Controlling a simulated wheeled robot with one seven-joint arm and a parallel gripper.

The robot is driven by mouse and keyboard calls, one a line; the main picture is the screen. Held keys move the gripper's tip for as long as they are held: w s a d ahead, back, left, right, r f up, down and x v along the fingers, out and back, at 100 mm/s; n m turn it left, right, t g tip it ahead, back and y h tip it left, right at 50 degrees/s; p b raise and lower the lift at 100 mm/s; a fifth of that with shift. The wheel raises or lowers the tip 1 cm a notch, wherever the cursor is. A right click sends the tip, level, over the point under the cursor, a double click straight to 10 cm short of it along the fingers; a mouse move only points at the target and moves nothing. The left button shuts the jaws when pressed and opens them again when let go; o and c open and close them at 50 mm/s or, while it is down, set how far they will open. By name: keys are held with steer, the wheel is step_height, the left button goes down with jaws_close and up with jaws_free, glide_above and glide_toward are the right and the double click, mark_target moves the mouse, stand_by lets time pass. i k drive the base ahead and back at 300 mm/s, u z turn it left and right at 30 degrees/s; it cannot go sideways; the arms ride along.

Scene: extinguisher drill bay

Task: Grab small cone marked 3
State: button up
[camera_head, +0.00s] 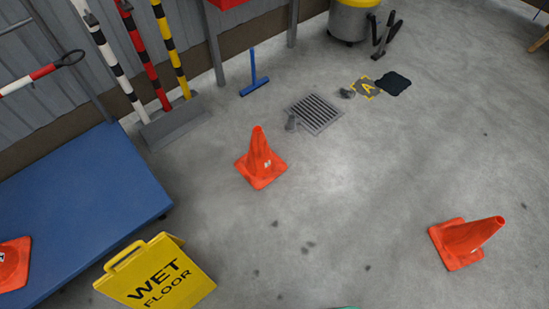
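Three orange cones are in the head view. A second cone (466,244) stands on the floor at the right, with no mark visible on the side I see. A third cone (10,265) is on the blue platform at the left, cut off by the picture edge. It bears a dark patch with a white sign that I cannot read clearly. I cannot tell which cone is marked 3. My gripper is not in view.
A blue platform (85,205) fills the left. A yellow wet floor sign (155,275) stands in front of it. Striped posts (150,60), a blue squeegee (254,80), a floor drain (314,113) and a grey-yellow bin (352,20) are farther back. The floor between the two standing cones is mostly clear.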

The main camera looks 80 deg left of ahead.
mark_target(261, 166)
steer(key=z, duration=3.95)
steer(key=k, duration=2.5)
steer(key=z, duration=0.75)
